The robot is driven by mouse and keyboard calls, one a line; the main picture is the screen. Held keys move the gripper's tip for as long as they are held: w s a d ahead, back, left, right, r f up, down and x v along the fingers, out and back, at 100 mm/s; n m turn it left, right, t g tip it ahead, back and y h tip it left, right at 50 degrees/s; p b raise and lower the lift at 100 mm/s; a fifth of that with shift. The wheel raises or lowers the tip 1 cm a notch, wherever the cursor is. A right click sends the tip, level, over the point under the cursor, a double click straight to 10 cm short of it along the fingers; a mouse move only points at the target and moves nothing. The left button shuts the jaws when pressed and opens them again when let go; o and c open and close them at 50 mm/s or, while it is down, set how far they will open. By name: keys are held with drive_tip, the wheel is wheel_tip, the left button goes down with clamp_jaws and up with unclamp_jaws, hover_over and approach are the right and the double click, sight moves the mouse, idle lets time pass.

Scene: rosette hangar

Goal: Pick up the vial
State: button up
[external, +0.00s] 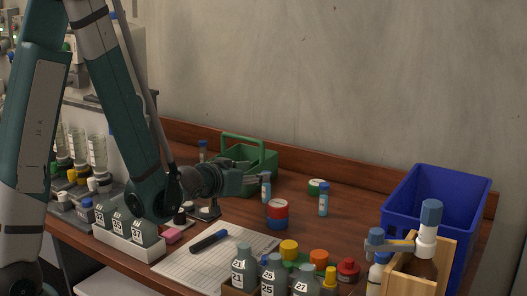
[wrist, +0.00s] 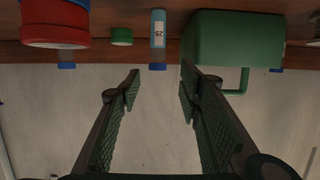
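Several slim vials with blue caps stand upright on the wooden table. One vial (external: 266,188) is just past my gripper's fingertips in the external view. A second vial (external: 323,200) stands farther right, and a third (external: 203,150) stands at the back left. My gripper (external: 252,181) is level above the table; in the wrist view my gripper (wrist: 160,88) is open and empty.
A green basket (external: 262,161) is close behind my gripper. A blue bin (external: 468,188) stands right. A notebook (external: 185,266) and several bottles are in front.

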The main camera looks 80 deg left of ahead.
sight(266, 188)
drive_tip(key=shift+x, duration=0.9)
drive_tip(key=shift+b+x, duration=0.8)
drive_tip(key=shift+x, duration=1.8)
drive_tip(key=shift+w+d+f, duration=0.1)
drive_tip(key=shift+w+d, duration=0.05)
drive_tip(key=c, duration=1)
